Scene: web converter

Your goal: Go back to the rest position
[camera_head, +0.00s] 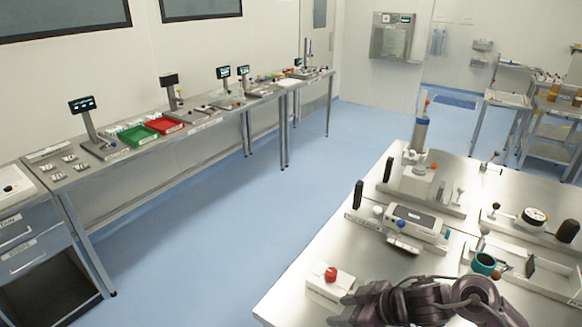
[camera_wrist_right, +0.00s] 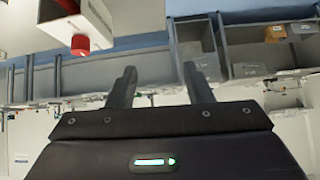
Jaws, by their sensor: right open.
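My right gripper (camera_head: 345,304) shows at the bottom of the head view, above the front part of the steel table (camera_head: 310,235), beside a white box with a red button (camera_head: 329,281). In the right wrist view my right gripper (camera_wrist_right: 158,78) has its two dark fingers apart, with nothing between them. The red button (camera_wrist_right: 80,44) also shows there at the upper left, apart from the fingers. My left gripper is in neither view.
The table holds a grey-white device (camera_head: 415,222), an upright cylinder (camera_head: 419,134), a dial gauge (camera_head: 533,216) and a teal cup (camera_head: 484,263). A long bench (camera_head: 95,172) with red (camera_head: 163,125) and green (camera_head: 137,135) trays runs along the wall. Blue floor (camera_head: 230,230) between is clear.

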